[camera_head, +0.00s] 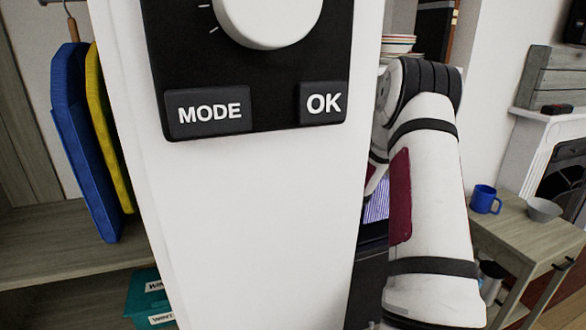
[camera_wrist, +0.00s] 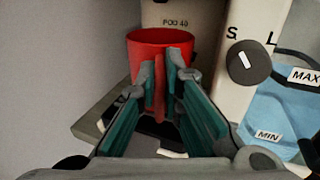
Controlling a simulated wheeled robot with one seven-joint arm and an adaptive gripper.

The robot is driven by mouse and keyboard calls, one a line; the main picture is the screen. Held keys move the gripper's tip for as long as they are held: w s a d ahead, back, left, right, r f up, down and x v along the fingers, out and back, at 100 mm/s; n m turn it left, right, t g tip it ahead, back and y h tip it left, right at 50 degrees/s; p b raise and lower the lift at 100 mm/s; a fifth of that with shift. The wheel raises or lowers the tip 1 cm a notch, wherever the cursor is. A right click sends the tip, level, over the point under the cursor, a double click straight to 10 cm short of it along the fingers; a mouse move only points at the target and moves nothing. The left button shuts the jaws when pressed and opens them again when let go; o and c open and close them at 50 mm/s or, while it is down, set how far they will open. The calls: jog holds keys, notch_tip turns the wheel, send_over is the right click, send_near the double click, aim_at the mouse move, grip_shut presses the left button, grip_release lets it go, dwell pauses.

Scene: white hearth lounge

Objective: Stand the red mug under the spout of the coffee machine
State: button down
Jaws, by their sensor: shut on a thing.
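The red mug (camera_wrist: 150,42) is upright at the upper middle of the wrist view. My gripper (camera_wrist: 160,85) is shut on the mug's handle (camera_wrist: 159,88), with a teal-lined finger on each side. The coffee machine (camera_wrist: 240,20) stands behind and to the right, with a "POD 40" label and an S–L knob. Its grey tray (camera_wrist: 88,122) shows below and left of the mug. The spout is not clearly visible. Whether the mug's base touches the tray is hidden by my gripper.
A blue tank (camera_wrist: 265,118) marked MAX and MIN sits right of the fingers. A plain wall (camera_wrist: 50,60) is at left. In the head view, a white body with a MODE/OK panel (camera_head: 270,112) blocks the middle. A blue mug (camera_head: 484,199) and grey bowl (camera_head: 544,209) stand right.

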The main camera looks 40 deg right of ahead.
dwell(0.4)
jog(key=c, duration=1.7)
grip_release()
jog(key=shift+o, duration=0.2)
jog(key=shift+f, duration=0.1)
jog(key=s+a+p, duration=0.2)
jog(key=s+a, duration=0.1)
jog(key=s, duration=0.9)
jog(key=shift+s+a+p, duration=0.3)
jog(key=shift+p, duration=0.1)
